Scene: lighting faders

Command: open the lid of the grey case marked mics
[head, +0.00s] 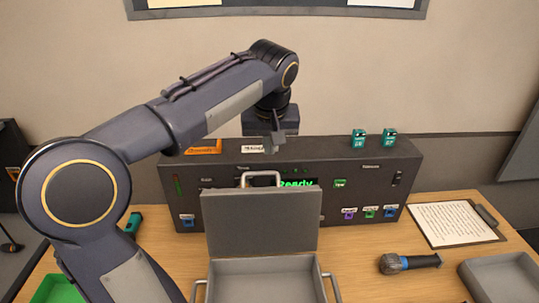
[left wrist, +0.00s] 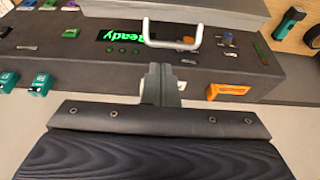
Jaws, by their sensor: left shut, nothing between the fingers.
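A grey case (head: 265,281) stands open at the front middle of the table in the head view. Its lid (head: 260,225) stands upright at the back, with the pale handle (head: 261,176) on top. No mics marking is readable on it. In the left wrist view the lid's edge (left wrist: 180,8) and handle (left wrist: 172,42) show at the top. My left gripper (head: 273,143) is above and behind the lid, over the console. My right gripper is not in view.
A dark console (head: 400,165) with a green Ready display spans the back, with teal blocks (head: 358,138) and an orange tag (head: 205,146) on top. A microphone (head: 408,262), clipboard (head: 455,222) and grey tray (head: 505,280) are at right; a green tray (head: 62,290) is at left.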

